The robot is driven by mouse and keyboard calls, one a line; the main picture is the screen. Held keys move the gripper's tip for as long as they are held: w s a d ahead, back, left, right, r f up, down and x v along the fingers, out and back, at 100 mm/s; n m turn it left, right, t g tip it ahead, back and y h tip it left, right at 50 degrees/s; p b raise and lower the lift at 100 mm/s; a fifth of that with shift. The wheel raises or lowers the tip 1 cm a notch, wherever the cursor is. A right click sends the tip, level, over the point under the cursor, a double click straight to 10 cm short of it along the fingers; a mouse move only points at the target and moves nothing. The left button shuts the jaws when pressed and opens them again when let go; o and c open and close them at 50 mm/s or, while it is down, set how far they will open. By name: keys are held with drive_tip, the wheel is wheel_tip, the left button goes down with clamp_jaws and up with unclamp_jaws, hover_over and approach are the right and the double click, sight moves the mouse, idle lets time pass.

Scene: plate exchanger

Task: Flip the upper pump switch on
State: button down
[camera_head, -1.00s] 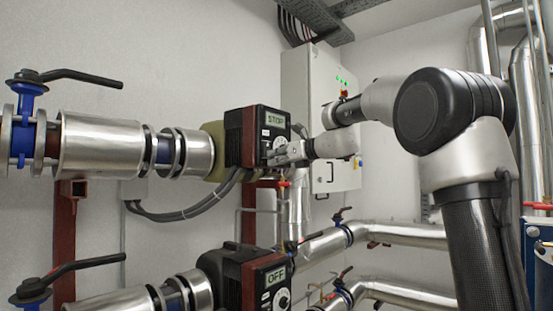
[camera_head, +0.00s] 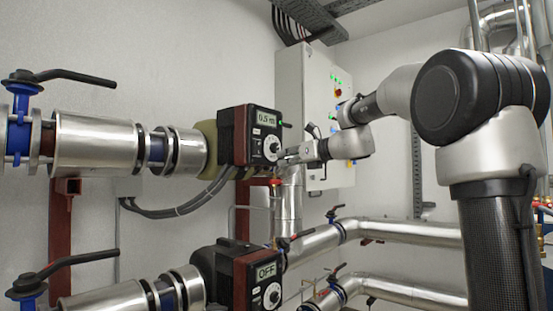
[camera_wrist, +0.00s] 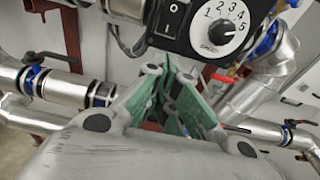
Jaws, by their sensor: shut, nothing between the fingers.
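The upper pump (camera_head: 233,137) is a dark red and black box on the upper pipe. Its display (camera_head: 265,118) reads about "0.5 m". In the wrist view its black front panel carries a rocker switch (camera_wrist: 173,18) with line and circle marks, left of a white numbered dial (camera_wrist: 220,28). The dial also shows in the head view (camera_head: 271,147). My gripper (camera_head: 284,156) is shut and empty, just right of the panel near the dial. In the wrist view my gripper's fingers (camera_wrist: 178,78), with green pads, are below the panel, apart from the switch.
A lower pump (camera_head: 240,273) reads "OFF". A grey control cabinet (camera_head: 325,85) with lit lamps stands behind my arm. Black-handled valves (camera_head: 22,120) sit on the left pipes. Metal pipes (camera_head: 400,232) run below my gripper.

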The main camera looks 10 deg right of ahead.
drive_tip(key=s+d, duration=0.2)
drive_tip(key=s, duration=0.1)
drive_tip(key=s+d, duration=0.1)
drive_tip(key=shift+s+d+f, duration=0.15)
drive_tip(key=shift+s+f, duration=0.1)
drive_tip(key=shift+f, duration=0.15)
drive_tip(key=s+d+f+n+g+h, duration=0.25)
drive_tip(key=s+f+n, duration=0.25)
drive_tip(key=f+n, duration=0.3)
drive_tip(key=s+d+f+n+g+h, duration=0.25)
drive_tip(key=s+f+n, duration=0.4)
drive_tip(key=f, duration=0.45)
drive_tip(key=s+d+f+n+g+h, duration=0.1)
drive_tip(key=s+f+n, duration=0.3)
drive_tip(key=s, duration=0.4)
drive_tip(key=s+d+f+n+g+h, duration=0.1)
drive_tip(key=s+f+n, duration=0.3)
drive_tip(key=s, duration=0.4)
drive_tip(key=s+d+f+n+g+h, duration=0.2)
drive_tip(key=s+f+n, duration=0.2)
drive_tip(key=s+n, duration=0.2)
drive_tip(key=shift+s+f+h, duration=0.15)
drive_tip(key=shift+s+h, duration=0.25)
drive_tip(key=shift+s, duration=0.9)
